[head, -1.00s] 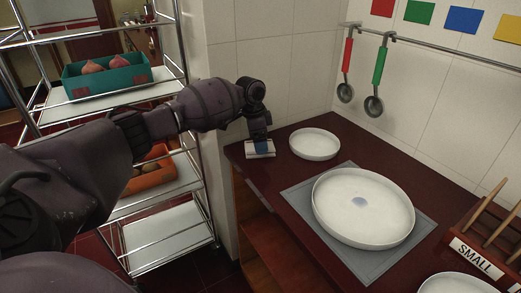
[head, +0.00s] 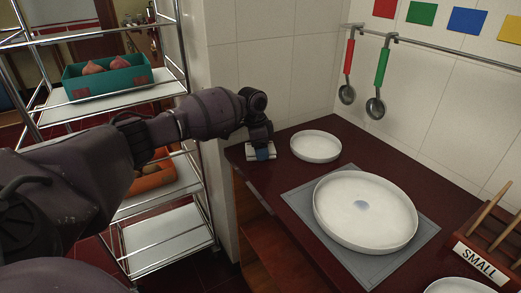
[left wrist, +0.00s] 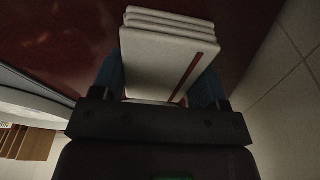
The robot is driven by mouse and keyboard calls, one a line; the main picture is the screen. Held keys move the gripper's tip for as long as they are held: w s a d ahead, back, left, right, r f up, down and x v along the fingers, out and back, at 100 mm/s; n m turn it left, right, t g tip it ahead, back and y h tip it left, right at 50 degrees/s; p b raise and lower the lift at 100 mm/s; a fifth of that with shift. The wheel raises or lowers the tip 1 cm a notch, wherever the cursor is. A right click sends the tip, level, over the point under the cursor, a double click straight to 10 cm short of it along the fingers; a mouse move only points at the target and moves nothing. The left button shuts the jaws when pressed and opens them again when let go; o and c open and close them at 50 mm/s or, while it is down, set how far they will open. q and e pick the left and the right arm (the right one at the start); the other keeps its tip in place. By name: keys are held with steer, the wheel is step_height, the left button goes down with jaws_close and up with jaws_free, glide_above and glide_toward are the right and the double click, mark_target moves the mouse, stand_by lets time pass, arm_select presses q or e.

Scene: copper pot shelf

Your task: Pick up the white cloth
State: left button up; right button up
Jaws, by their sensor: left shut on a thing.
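The white cloth (head: 252,155) is a folded stack at the far left corner of the dark red counter (head: 283,181). In the left wrist view the cloth (left wrist: 165,50) shows several folded layers and a reddish-brown stripe. My left gripper (head: 262,153) is over the cloth, pointing down. In the left wrist view, its blue fingers (left wrist: 160,82) are on either side of the cloth and shut on it. I cannot tell whether the cloth is clear of the counter. My right gripper is not in view.
A small white dish (head: 316,146) stands right of the cloth. A large white dish (head: 362,230) sits on a grey mat (head: 424,241). A tiled wall (head: 275,85) rises behind. A metal rack (head: 208,190) with a teal crate (head: 108,79) and an orange crate (head: 150,180) stands left.

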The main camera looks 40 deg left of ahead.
arm_select(q)
step_height(320, 180, up, 20)
steer(key=p, duration=0.3)
stand_by(0.3)
